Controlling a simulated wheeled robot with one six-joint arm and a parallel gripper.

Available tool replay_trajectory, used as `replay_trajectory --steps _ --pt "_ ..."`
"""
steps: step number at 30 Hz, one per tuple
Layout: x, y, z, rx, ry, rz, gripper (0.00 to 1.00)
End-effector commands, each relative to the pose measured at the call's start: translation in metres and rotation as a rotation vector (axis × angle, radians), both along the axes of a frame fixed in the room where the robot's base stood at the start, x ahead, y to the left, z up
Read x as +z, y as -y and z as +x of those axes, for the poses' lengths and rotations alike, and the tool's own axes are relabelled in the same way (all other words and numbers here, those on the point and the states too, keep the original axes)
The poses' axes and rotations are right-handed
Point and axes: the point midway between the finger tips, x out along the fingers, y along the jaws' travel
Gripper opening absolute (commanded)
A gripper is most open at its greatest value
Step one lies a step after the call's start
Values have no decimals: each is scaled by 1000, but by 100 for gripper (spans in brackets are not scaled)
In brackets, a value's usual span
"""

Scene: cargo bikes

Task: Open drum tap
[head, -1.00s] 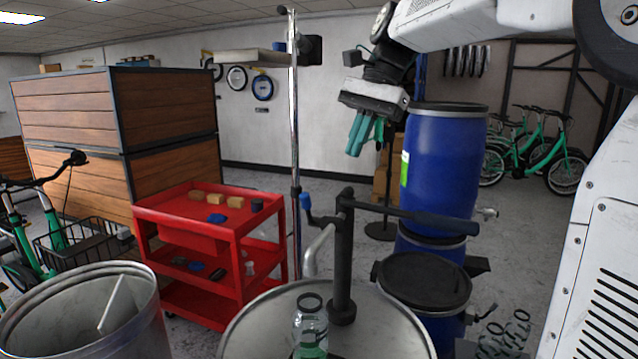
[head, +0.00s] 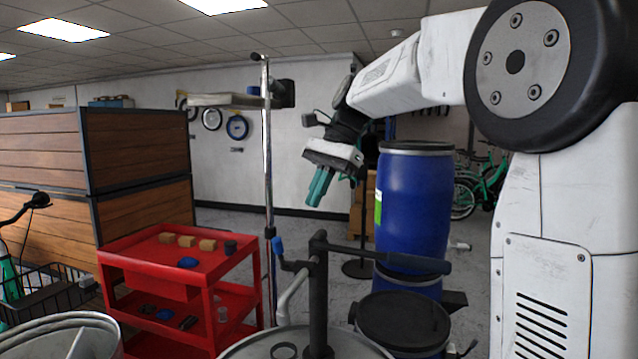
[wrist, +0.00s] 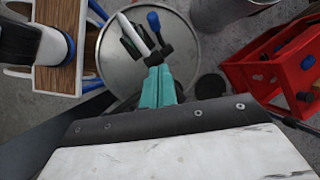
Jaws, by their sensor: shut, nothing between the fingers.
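A blue drum (head: 413,200) with a grey rim stands upright on another blue drum (head: 405,285) at the right of the head view. A small metallic tap (head: 460,246) sticks out from the upper drum's lower right side; its handle position is too small to tell. My gripper (head: 313,203), with teal fingers, is shut and empty. It hangs in the air to the left of the upper drum, pointing down and apart from it. In the wrist view my gripper (wrist: 158,70) points down over a metal drum lid (wrist: 125,60); the tap is not seen there.
A dark hand pump (head: 318,290) with a long handle rises from the metal drum in front. A black-lidded drum (head: 402,318) stands beside it. A metal pole (head: 268,160), red cart (head: 180,245) and wooden crates (head: 140,160) are to the left. Bikes (head: 485,180) stand behind.

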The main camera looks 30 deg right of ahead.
Motion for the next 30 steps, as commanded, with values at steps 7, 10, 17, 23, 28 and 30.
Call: replay_trajectory --steps 7,10,17,23,28,30 --pt "-47 -25 -3 2 -2 0 0" --pt "-50 -41 -8 3 2 -1 0" --pt "-56 -58 -13 0 0 -1 0" --pt "-57 -60 -13 -1 1 -1 0" --pt "-56 -59 -13 -1 2 -1 0" --pt "-57 -59 -12 -1 3 -3 0"
